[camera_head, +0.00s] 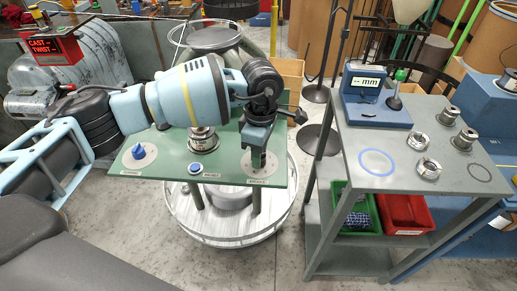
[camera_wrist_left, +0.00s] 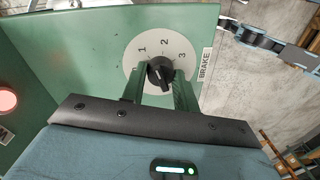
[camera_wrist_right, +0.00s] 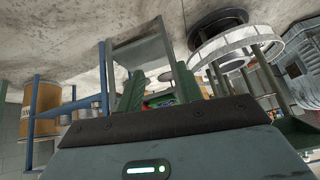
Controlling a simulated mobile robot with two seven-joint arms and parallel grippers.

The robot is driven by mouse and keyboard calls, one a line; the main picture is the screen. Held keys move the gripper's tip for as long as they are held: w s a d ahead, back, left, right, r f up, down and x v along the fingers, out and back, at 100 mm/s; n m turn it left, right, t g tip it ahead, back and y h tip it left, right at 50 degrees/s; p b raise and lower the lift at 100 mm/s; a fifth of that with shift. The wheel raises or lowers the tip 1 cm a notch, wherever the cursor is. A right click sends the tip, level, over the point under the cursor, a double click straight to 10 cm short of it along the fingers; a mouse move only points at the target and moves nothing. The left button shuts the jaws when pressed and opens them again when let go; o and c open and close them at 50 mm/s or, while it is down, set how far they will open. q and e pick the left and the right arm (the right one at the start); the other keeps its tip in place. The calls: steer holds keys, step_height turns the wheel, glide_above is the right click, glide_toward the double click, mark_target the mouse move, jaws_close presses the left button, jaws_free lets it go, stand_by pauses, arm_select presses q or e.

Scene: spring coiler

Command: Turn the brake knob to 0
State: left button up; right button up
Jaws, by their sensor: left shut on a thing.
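The black brake knob (camera_wrist_left: 160,72) sits on a round pale dial (camera_wrist_left: 133,62) on the green panel, beside a BRAKE label (camera_wrist_left: 206,66). The numbers 1, 2 and 3 show around it; the 0 is hidden, and I cannot tell which number the knob points at. My left gripper (camera_wrist_left: 160,88) is shut on the knob, one finger on each side. In the head view my left gripper (camera_head: 258,160) points down over the brake dial (camera_head: 240,163) and hides the knob. My right gripper (camera_wrist_right: 160,88) is open and empty, away from the panel; the head view does not show it.
The green panel (camera_head: 225,172) also carries a blue knob (camera_head: 138,151) on the left and a blue button (camera_head: 195,168) in the middle. To the right, a grey cart (camera_head: 410,175) holds a gauge (camera_head: 372,95), several metal rings, and green and red bins (camera_head: 405,214).

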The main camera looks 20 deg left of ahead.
arm_select(q)
steer(key=n+p, duration=0.1)
steer(key=n, duration=0.2)
steer(key=shift+r+n+p, duration=0.2)
steer(key=shift+n+p, duration=0.2)
steer(key=n+p, duration=0.2)
steer(key=n, duration=0.2)
steer(key=shift+r+p, duration=0.1)
steer(key=shift+p, duration=0.2)
steer(key=shift+n+h+p, duration=0.3)
steer(key=shift+n+p, duration=0.2)
steer(key=shift+n, duration=0.6)
steer(key=n+p, duration=0.1)
steer(key=n, duration=0.1)
steer(key=shift+n, duration=0.4)
steer(key=shift+f+n+p, duration=0.2)
steer(key=shift+n+p, duration=0.35)
steer(key=shift+n, duration=0.05)
arm_select(e)
steer(key=w+r+t, duration=0.2)
steer(key=w+r, duration=0.4)
steer(key=r, duration=0.4)
steer(key=shift+d, duration=0.45)
arm_select(q)
steer(key=shift+s, duration=0.1)
arm_select(e)
steer(key=shift+f, duration=0.1)
arm_select(q)
steer(key=o, duration=1)
steer(key=shift+f, duration=0.1)
